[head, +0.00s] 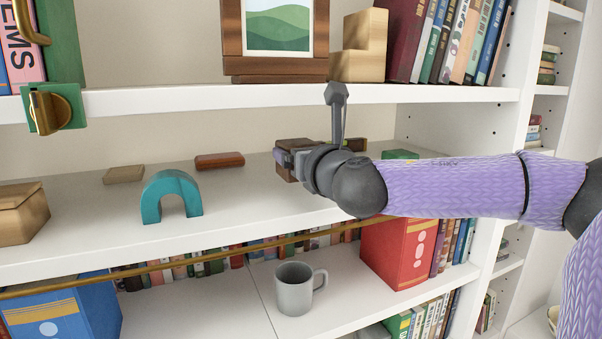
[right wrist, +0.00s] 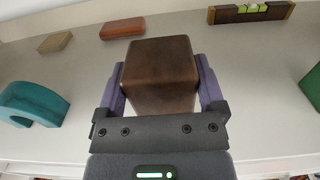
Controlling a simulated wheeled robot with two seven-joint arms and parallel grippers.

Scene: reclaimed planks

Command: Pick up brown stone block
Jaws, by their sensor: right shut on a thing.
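The brown block (right wrist: 161,75) is a dark, roughly cubic piece. In the right wrist view it sits between the two purple fingers of my right gripper (right wrist: 160,85), which is shut on it. In the head view the brown block (head: 290,172) is at the middle shelf, largely hidden behind my right gripper (head: 293,160), whose arm comes in from the right. I cannot tell whether the block touches the shelf or is held just above it. My left gripper is not in view.
On the middle shelf (head: 100,240) are a teal arch (head: 171,193), a red-brown flat block (head: 220,160), a tan flat block (head: 124,175) and a wooden box (head: 20,213). A spirit level (right wrist: 250,12) lies behind. The upper shelf (head: 200,101) runs close above my right arm.

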